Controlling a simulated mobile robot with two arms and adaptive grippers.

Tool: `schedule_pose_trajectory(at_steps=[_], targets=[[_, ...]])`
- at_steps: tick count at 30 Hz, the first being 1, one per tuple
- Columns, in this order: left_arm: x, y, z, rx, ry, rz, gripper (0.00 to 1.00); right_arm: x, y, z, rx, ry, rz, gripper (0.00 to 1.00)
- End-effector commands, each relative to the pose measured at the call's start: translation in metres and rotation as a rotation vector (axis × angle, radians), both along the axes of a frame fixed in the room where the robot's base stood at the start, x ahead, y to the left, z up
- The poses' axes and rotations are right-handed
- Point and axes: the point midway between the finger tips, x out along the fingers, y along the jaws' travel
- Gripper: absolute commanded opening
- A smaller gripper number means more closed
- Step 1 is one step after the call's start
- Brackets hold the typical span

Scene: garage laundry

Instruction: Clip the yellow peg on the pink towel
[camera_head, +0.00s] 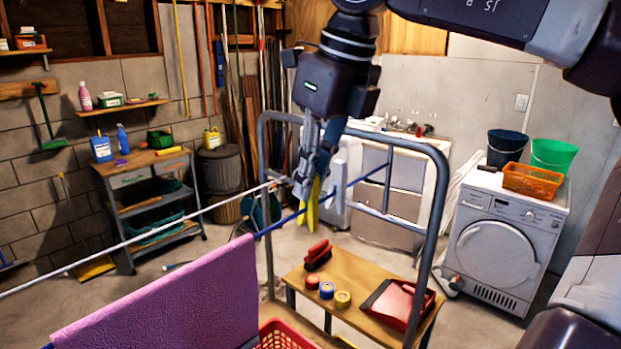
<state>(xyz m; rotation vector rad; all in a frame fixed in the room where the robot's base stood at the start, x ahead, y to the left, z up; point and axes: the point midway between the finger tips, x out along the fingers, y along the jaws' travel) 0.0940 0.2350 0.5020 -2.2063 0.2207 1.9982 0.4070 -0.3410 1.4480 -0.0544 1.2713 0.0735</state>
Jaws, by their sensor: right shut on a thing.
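The pink towel (165,305) hangs at the lower left, folded over the blue line (345,192), which comes out of its right end. My right gripper (308,186) points down and is shut on the yellow peg (312,208). The peg sticks out below the fingertips. In the picture it overlaps the blue line to the right of the towel's end, apart from the towel. I cannot tell the depth between peg and line. My left gripper is not in view.
A grey metal frame (438,200) stands behind the gripper, with a white line (150,234) reaching it. A wooden bench (375,325) holds a red brush (318,254), tape rolls and a red dustpan (398,305). A red basket (282,338) is at the bottom. A washing machine (505,245) stands right.

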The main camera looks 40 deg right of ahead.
Motion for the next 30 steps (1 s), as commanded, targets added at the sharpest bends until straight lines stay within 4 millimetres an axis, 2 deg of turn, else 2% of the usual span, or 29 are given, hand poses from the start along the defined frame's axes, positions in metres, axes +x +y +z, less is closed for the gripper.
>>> schedule_pose_trajectory(at_steps=[30], targets=[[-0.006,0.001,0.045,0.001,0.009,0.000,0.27,0.000,0.000,0.052,0.000,-0.001,0.000,0.00]])
